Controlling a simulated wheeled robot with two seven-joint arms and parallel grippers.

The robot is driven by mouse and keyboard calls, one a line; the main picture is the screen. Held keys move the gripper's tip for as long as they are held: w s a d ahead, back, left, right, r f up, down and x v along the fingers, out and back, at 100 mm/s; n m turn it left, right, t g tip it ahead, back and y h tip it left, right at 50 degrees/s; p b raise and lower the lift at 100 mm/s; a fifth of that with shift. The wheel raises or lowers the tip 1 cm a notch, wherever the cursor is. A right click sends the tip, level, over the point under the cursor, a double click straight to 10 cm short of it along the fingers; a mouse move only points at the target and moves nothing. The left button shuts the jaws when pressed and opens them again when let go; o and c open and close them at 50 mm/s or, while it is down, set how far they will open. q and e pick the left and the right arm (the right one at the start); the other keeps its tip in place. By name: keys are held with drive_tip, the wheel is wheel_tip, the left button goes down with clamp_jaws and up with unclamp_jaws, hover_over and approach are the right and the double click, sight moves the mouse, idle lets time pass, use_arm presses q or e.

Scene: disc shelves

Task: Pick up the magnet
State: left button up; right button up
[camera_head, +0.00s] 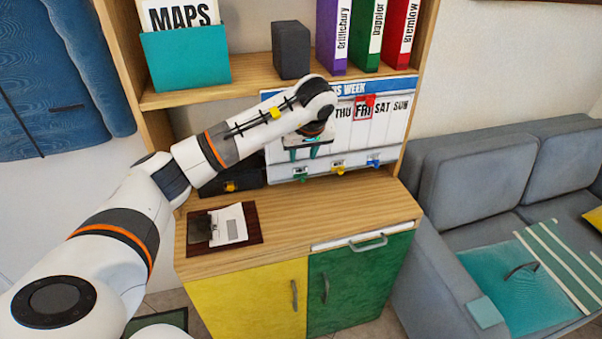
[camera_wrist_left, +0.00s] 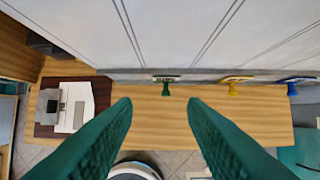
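A red square frame (camera_head: 364,107) sits around FRI on the white week board (camera_head: 392,134); it looks like the magnet, though I cannot be sure. The board leans upright on the wooden cabinet. My left gripper (camera_head: 305,152) is in front of the board, left of the red frame and lower. Its green fingers are apart and empty, as the left wrist view also shows (camera_wrist_left: 159,104). A green hook-like piece (camera_wrist_left: 166,84) on the board's lower edge lies beyond the gap between the fingers. The red frame does not show in the left wrist view. My right gripper is not in view.
Yellow (camera_head: 338,168) and blue (camera_head: 374,162) pieces are on the board's lower edge. A clipboard (camera_head: 252,222) lies on the cabinet top (camera_head: 300,222). A shelf (camera_head: 240,92) with binders is above. A grey sofa (camera_head: 440,225) stands right.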

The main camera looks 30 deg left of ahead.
use_arm(q)
approach(302, 176)
wheel_tip(302, 176, down, 2)
drive_tip(key=a, duration=0.2)
drive_tip(key=f, duration=0.1)
drive_tip(key=w+f+p, duration=0.1)
drive_tip(key=f, duration=0.1)
drive_tip(key=f+p, duration=0.1)
drive_tip(key=f, duration=0.1)
drive_tip(key=shift+w+a+f, duration=0.1)
drive_tip(key=shift+w+a, duration=0.1)
drive_tip(key=shift+w, duration=0.15)
drive_tip(key=c, duration=0.6)
drive_tip(key=shift+o, duration=0.2)
